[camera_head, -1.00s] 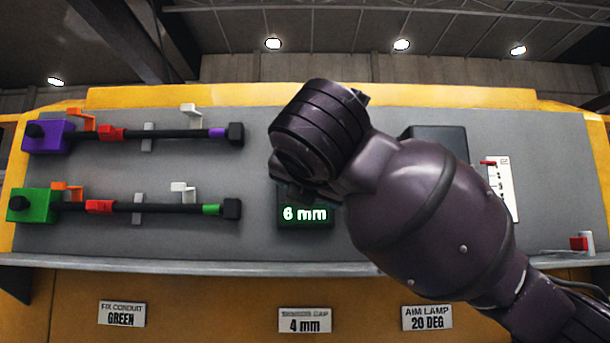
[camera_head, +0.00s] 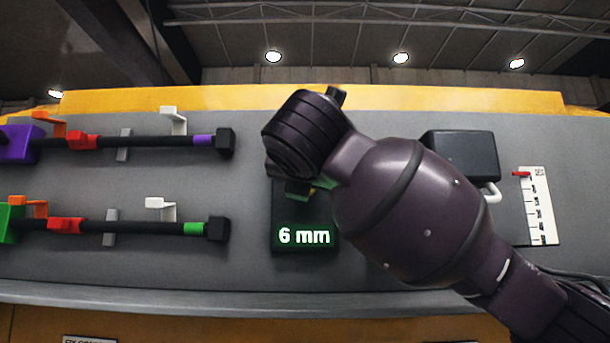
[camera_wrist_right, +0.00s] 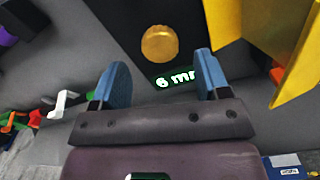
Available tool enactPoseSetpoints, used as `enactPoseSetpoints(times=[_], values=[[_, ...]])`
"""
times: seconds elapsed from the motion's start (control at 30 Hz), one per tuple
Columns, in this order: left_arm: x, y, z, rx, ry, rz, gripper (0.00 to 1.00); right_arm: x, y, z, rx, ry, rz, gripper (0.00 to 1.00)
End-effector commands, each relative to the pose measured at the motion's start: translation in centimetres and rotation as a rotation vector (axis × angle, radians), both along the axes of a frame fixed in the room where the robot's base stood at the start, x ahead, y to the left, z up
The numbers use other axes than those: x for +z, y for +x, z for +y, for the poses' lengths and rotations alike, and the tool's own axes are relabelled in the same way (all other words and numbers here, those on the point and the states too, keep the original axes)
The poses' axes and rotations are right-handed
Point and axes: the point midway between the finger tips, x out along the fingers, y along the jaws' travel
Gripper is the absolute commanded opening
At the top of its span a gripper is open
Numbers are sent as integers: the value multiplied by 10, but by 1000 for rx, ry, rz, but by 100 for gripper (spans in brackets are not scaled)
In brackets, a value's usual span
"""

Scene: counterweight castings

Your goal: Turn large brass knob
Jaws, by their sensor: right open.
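The large brass knob (camera_wrist_right: 160,44) shows in the right wrist view as a round golden disc on a dark box. The green readout (camera_head: 304,236) on that box says 6 mm, and part of it also shows in the right wrist view (camera_wrist_right: 175,78). My right gripper (camera_wrist_right: 160,78) is open, its two blue-padded fingers apart and pointing toward the box. The knob lies ahead of the gap between the fingertips, and nothing is between them. In the head view my right arm covers the knob and the gripper's fingers. My left gripper is not in view.
Purple (camera_head: 20,145) and green (camera_head: 10,222) blocks with black rods, red collars and white hooks (camera_head: 162,209) are on the left of the grey panel. A dark box (camera_head: 461,155) and a white scale with a red pointer (camera_head: 539,206) are at right. A yellow part (camera_wrist_right: 262,28) stands right of the knob.

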Motion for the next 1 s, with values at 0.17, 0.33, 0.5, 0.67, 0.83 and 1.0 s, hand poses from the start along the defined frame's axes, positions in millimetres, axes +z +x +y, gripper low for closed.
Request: enactPoseSetpoints(times=[0.17, 0.33, 0.5, 0.67, 0.83, 1.0], values=[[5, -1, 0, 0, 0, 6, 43, 1, 25, 0, 0, 1, 3, 69], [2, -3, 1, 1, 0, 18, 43, 0, 36, 0, -1, 1, 1, 69], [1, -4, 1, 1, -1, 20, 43, 0, 38, 0, 0, 1, 0, 69], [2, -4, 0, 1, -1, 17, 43, 0, 38, 0, 1, 1, 0, 69], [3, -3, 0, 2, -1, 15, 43, 0, 38, 0, 1, 1, 0, 45], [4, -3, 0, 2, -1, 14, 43, 0, 38, 0, 0, 1, 0, 20]])
